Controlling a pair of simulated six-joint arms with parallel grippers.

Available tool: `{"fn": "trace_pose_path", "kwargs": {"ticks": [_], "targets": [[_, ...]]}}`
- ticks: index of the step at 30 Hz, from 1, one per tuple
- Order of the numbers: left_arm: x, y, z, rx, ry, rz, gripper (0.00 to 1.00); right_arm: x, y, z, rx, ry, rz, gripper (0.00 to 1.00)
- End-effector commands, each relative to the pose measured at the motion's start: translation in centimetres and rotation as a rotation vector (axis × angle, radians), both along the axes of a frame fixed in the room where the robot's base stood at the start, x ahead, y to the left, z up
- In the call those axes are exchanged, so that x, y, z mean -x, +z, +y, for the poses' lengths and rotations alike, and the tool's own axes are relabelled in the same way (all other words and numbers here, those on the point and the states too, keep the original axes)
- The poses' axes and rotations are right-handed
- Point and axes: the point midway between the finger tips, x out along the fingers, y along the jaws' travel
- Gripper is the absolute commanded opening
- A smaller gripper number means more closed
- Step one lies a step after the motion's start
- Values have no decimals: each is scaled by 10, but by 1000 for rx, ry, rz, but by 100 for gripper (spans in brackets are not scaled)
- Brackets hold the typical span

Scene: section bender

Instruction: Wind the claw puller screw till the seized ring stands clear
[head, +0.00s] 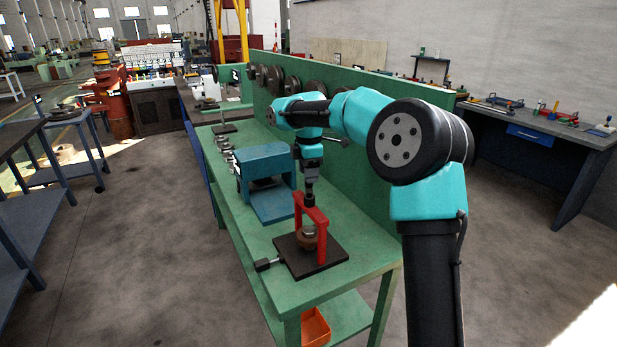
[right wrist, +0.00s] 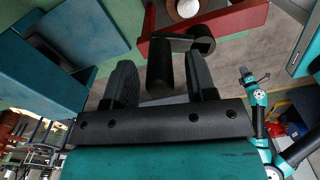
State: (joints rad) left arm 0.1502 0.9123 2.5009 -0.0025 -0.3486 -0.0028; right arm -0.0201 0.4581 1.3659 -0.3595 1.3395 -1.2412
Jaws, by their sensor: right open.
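A red claw puller (head: 321,229) stands upright on a black base plate (head: 325,261) near the bench's front end. A brown ring (head: 307,239) sits low inside its frame; any gap beneath the ring cannot be made out. My right gripper (head: 309,192) points down just above the puller's top. In the right wrist view, my right gripper (right wrist: 160,75) is open, its two black fingers apart. A dark upright crank grip (right wrist: 160,63) shows between them, apparently not clamped. The crank arm runs right beside the red frame (right wrist: 228,20). My left gripper does not show in the head view.
A blue press-like block (head: 264,165) stands just behind the puller on the green bench (head: 243,222). A green back panel (head: 365,115) with round discs borders the bench's right side. A dark-ended bar (head: 265,265) juts out left of the base plate. An orange bin (head: 315,328) sits below.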

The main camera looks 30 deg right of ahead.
Motion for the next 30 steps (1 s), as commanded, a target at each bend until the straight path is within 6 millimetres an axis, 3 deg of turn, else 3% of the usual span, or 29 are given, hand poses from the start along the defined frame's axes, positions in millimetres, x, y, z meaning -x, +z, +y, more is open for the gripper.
{"fn": "trace_pose_path", "kwargs": {"ticks": [6,15,30], "targets": [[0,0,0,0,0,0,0,0,-17,0,1,1,2,51],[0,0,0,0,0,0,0,0,-18,0,1,0,1,50],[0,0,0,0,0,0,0,0,-18,0,0,0,0,2]]}}
